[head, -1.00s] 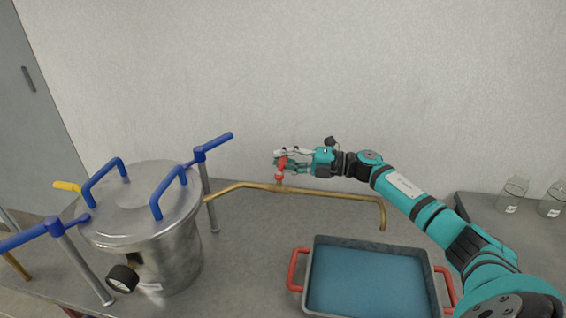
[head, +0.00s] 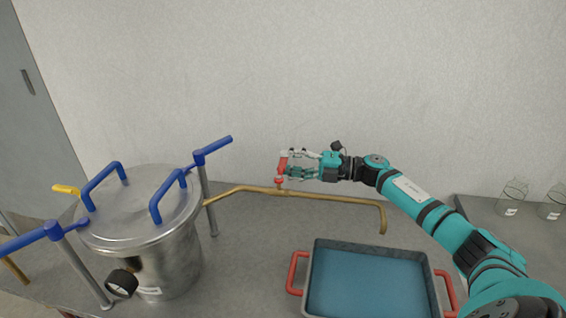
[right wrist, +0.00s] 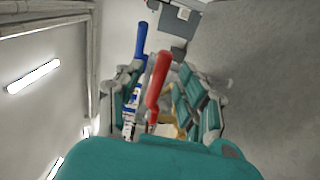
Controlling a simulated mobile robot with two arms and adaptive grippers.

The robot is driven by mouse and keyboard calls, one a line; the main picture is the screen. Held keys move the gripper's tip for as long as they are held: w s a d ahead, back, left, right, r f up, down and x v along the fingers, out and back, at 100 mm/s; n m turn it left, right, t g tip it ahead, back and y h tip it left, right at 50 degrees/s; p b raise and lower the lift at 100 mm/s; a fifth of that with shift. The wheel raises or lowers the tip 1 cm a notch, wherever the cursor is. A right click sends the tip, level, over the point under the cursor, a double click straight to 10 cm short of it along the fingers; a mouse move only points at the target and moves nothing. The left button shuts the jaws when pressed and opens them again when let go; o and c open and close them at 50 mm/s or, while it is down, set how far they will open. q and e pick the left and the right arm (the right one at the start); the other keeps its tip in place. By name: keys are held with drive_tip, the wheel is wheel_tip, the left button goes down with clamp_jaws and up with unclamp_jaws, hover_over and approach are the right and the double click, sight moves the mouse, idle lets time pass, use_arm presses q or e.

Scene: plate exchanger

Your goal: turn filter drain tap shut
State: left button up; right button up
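The red tap handle (head: 282,165) stands roughly upright on the brass drain pipe (head: 335,196), which runs from the steel filter vessel (head: 160,262) to a down-turned spout on the right. My right gripper (head: 291,164) is at the handle, coming from the right, with its fingers apart. In the right wrist view the red handle (right wrist: 158,80) lies between the spread fingers (right wrist: 155,95), and there seems to be a gap beside it. Whether a finger touches the handle I cannot tell. My left gripper is not in view.
A blue-grey tray (head: 368,284) with red handles sits below the spout. The vessel has blue lid handles, blue-topped clamp posts (head: 205,185) and a black gauge (head: 122,283). Glass beakers (head: 513,197) stand at the right. The wall is close behind the pipe.

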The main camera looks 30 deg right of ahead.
drive_tip(key=v, duration=1)
drive_tip(key=shift+d, duration=0.1)
